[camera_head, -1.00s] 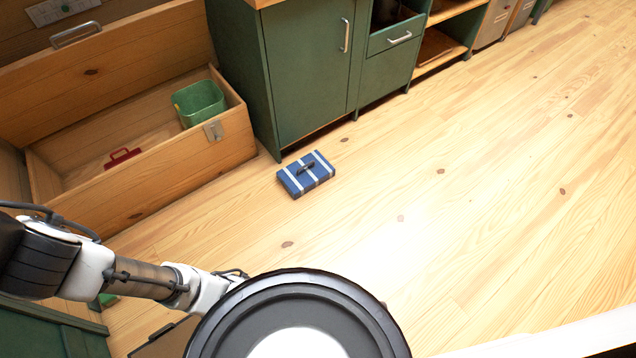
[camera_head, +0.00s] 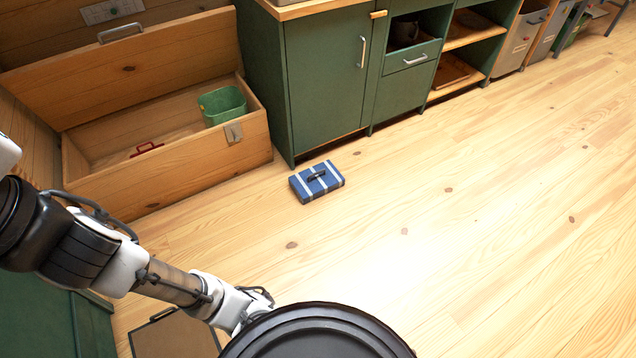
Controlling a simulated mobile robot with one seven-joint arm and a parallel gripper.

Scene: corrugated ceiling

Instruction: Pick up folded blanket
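A folded blue blanket (camera_head: 316,182) with pale stripes lies on the wooden floor, in front of the green cabinet. A dark strap or handle sits across its top. My arm reaches in from the left edge toward the bottom of the view. The end of the arm is near the bottom middle, partly hidden behind a large round dark part of my body. My gripper's fingers cannot be made out. Nothing of mine touches the blanket.
An open wooden chest (camera_head: 180,160) stands at the left, holding a green bin (camera_head: 222,106) and a red-handled thing (camera_head: 147,149). A green cabinet (camera_head: 322,85) stands behind the blanket, with open shelves to its right. The floor (camera_head: 480,240) is clear at the right.

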